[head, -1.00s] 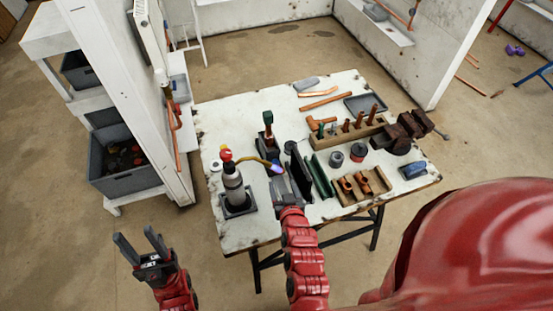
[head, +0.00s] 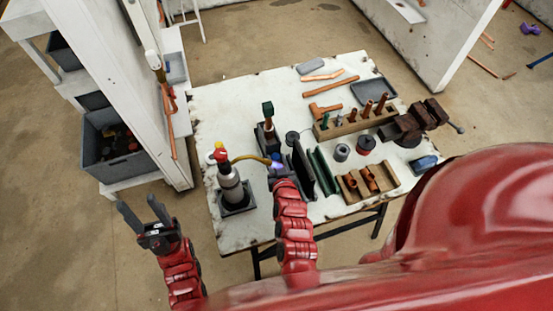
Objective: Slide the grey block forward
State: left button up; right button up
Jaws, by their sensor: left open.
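A small grey block (head: 311,67) lies flat near the far edge of the white table (head: 235,105), with bare tabletop to its left. My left gripper (head: 143,210) is open and empty, off the table's left side over the floor. My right gripper (head: 281,174) is over the middle of the table, beside dark upright plates and well short of the grey block. Its fingers are hard to make out among the dark things there, so I cannot tell whether they are open or shut.
A torch bottle (head: 229,182) stands at the table's left. Copper pipes (head: 330,86) and a dark tray (head: 374,91) lie near the block. A wooden tool rack (head: 352,124), a vise (head: 412,122) and a wooden pipe holder (head: 366,186) fill the right. A white shelf with grey bins (head: 118,160) stands left.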

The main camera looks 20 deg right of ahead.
grip_shut()
dwell(1.1)
